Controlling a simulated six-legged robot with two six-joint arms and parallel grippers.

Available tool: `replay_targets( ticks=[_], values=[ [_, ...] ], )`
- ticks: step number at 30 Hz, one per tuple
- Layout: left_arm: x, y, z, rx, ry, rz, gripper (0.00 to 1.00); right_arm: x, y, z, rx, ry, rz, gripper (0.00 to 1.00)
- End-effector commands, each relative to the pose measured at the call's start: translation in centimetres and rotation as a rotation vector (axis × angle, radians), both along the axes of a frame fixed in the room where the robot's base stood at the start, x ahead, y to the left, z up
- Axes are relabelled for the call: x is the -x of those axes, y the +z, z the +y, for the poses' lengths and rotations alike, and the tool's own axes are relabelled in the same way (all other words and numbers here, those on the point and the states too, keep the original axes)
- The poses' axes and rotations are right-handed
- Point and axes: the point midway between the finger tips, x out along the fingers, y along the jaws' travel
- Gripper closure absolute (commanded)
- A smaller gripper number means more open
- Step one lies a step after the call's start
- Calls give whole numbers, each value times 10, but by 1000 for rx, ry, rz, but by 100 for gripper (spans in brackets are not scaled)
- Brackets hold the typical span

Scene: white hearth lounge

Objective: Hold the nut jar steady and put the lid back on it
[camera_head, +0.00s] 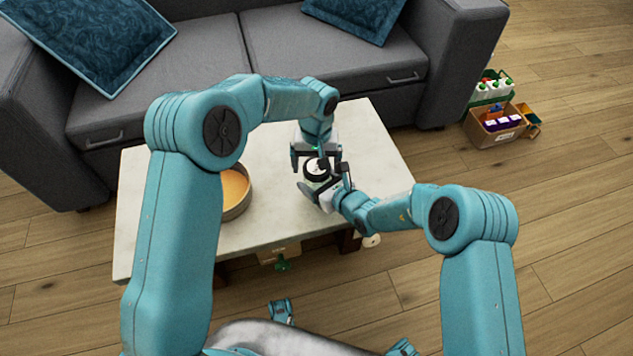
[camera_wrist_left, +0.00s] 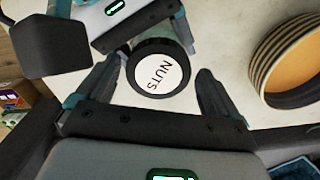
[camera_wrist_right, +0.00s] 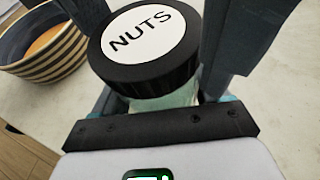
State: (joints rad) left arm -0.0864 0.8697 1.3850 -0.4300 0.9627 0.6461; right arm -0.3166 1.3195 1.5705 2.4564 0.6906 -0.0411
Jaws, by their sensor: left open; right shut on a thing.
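The nut jar (camera_wrist_right: 165,103) is pale glass and stands on the white table. Its black lid (camera_wrist_right: 147,45), with a white NUTS label, sits on the top of the jar; whether it is screwed tight I cannot tell. The lid also shows in the left wrist view (camera_wrist_left: 160,73) and in the head view (camera_head: 316,170). My right gripper (camera_head: 326,183) is shut on the jar body below the lid. My left gripper (camera_wrist_left: 158,92) is open, with its fingers on either side of the lid and gaps showing. The lid hides most of the jar.
A striped bowl (camera_head: 240,208) with an orange inside stands on the table (camera_head: 270,120) left of the jar. A grey sofa (camera_head: 290,55) is behind the table. Boxes of goods (camera_head: 498,135) stand on the floor at right. The table's right part is clear.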

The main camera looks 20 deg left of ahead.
Motion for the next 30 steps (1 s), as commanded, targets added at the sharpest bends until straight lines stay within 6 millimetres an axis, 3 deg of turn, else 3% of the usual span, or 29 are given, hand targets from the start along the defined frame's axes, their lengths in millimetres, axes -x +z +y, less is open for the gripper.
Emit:
replay_targets(
  ticks=[10, 26, 30],
  values=[
    [0, 40, -1, 1, -1, 0, 2, 0, 0, 1, -1, 3, -3, 100],
    [0, 44, -1, 1, 0, 1, 0, 0, 1, 1, -1, 2, -2, 100],
    [0, 53, -1, 1, 0, 0, 0, 0, 1, 1, 0, 2, -2, 100]
  ],
)
